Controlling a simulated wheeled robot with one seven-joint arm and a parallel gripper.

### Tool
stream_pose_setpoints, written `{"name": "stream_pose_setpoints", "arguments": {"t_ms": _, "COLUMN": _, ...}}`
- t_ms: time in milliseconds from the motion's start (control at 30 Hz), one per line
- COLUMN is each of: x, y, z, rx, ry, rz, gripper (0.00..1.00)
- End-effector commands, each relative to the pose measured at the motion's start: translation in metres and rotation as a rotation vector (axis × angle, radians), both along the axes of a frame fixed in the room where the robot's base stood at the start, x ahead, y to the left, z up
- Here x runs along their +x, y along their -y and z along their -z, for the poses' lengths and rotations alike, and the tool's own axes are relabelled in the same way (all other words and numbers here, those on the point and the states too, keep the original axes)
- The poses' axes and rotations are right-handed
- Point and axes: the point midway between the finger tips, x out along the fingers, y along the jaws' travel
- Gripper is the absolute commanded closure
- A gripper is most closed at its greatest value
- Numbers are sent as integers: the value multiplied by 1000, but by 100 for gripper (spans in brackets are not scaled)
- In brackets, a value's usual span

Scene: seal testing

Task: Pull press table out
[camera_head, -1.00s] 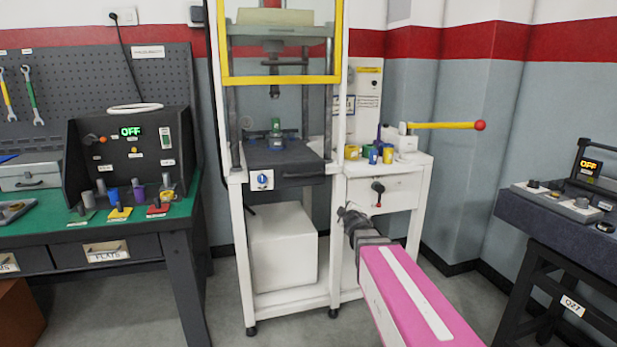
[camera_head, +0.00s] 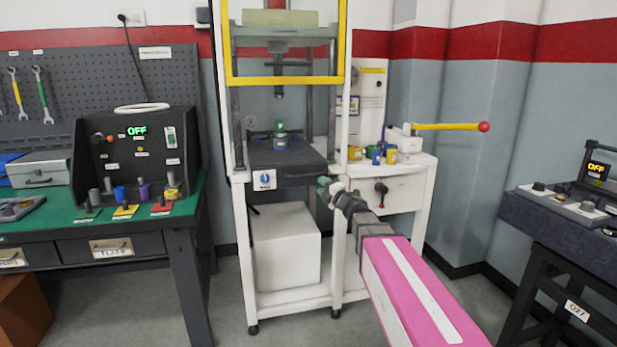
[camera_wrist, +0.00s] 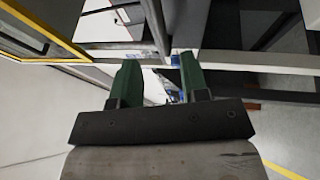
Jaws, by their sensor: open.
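The press table is a dark flat slab (camera_head: 262,160) inside the white press frame, with a dark front and a white-and-blue label (camera_head: 264,180) at its front left. A small green-and-grey piece (camera_head: 280,130) stands on its back part, with a blue spot in front of it. My gripper (camera_head: 325,186) is to the right of the table's front edge, slightly lower, by the frame's right post. Its two green fingers point toward the press. In the wrist view the fingers (camera_wrist: 159,75) are apart with nothing clearly held between them. I cannot tell whether they touch the press.
A yellow-edged guard (camera_head: 285,80) is above the table. A white cabinet (camera_head: 405,190) on the right carries small colored cups and a yellow lever (camera_head: 445,126) with a red knob. A white box (camera_head: 285,248) sits below. The floor in front is clear.

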Motion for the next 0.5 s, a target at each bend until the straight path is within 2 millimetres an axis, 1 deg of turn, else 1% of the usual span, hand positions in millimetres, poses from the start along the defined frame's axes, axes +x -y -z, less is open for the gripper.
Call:
{"name": "stream_pose_setpoints", "arguments": {"t_ms": 33, "x": 7, "y": -4, "z": -1, "rx": 1, "ry": 0, "rz": -1, "gripper": 59}}
{"name": "stream_pose_setpoints", "arguments": {"t_ms": 167, "x": 22, "y": -16, "z": -4, "rx": 1, "ry": -1, "rz": 0, "gripper": 59}}
{"name": "stream_pose_setpoints", "arguments": {"t_ms": 400, "x": 56, "y": -43, "z": -11, "rx": 2, "ry": -1, "rz": 1, "gripper": 59}}
{"name": "stream_pose_setpoints", "arguments": {"t_ms": 500, "x": 66, "y": -52, "z": -14, "rx": 2, "ry": -1, "rz": 1, "gripper": 59}}
